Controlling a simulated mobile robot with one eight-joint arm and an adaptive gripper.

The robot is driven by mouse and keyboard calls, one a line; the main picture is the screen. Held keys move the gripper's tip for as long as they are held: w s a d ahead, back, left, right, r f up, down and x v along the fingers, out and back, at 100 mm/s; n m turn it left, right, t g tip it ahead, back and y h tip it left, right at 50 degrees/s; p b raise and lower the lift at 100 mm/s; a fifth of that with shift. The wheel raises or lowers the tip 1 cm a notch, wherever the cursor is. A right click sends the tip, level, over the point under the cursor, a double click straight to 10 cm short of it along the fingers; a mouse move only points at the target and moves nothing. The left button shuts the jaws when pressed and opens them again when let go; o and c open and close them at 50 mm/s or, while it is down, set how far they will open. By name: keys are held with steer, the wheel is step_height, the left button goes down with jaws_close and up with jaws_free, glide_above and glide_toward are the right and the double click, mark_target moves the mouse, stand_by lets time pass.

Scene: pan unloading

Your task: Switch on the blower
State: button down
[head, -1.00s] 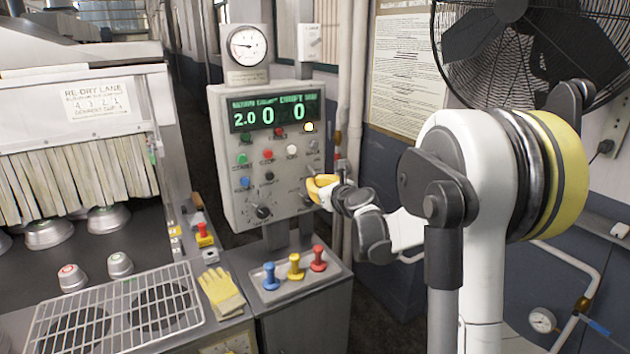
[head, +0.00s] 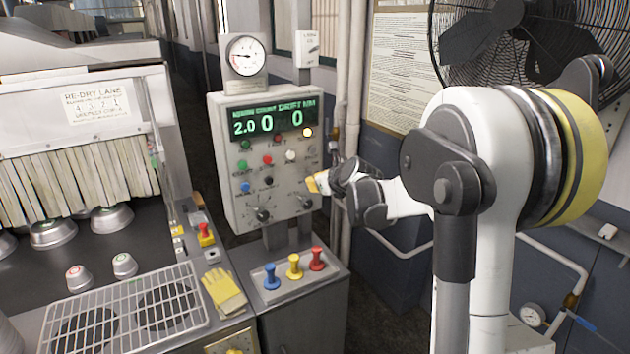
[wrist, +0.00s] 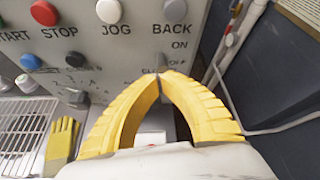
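The grey control panel (head: 234,205) stands upright ahead, with buttons, knobs and a green display reading 2.0, 0 and 0. In the wrist view, a small grey lever (wrist: 160,58) shows just beyond my fingertips, beside the printed words ON and OFF; the label left of it is partly covered and reads roughly BLO. My gripper (head: 312,184) is at the panel's lower right side. In the wrist view, the yellow fingers of my gripper (wrist: 163,75) come together at the tips, right at the lever. I cannot tell whether they touch it.
A white JOG button (wrist: 109,11) and a red STOP button (wrist: 44,13) sit above left of my fingers. Blue, yellow (head: 294,267) and red handles stand on the ledge below. Pipes (head: 350,110) run close right of the panel.

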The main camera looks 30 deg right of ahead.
steer(key=shift+w+d+r+p, duration=0.1)
steer(key=shift+d+r+p, duration=0.05)
steer(key=shift+r+p, duration=0.5)
steer(key=shift+r, duration=0.2)
